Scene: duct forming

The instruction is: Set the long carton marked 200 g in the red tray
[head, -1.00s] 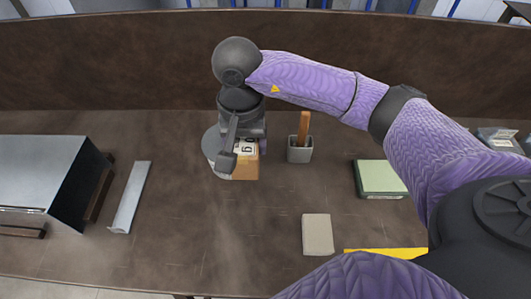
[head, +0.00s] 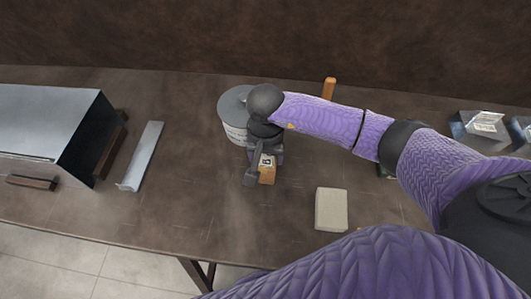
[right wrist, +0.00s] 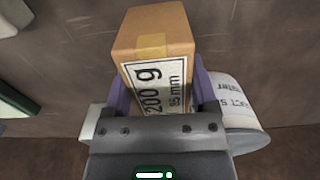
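The brown carton (head: 267,176) with a white label is held in my right gripper (head: 263,158) over the table. The red tray is not in sight in either view. My left gripper is not in view.
A grey round tub (head: 233,121) stands just behind the carton. A beige block (head: 331,209) lies to the right. A bent metal strip (head: 142,155) and a large sheet-metal duct (head: 45,118) are at left. A wooden handle (head: 329,88) shows behind my arm. Table between strip and carton is clear.

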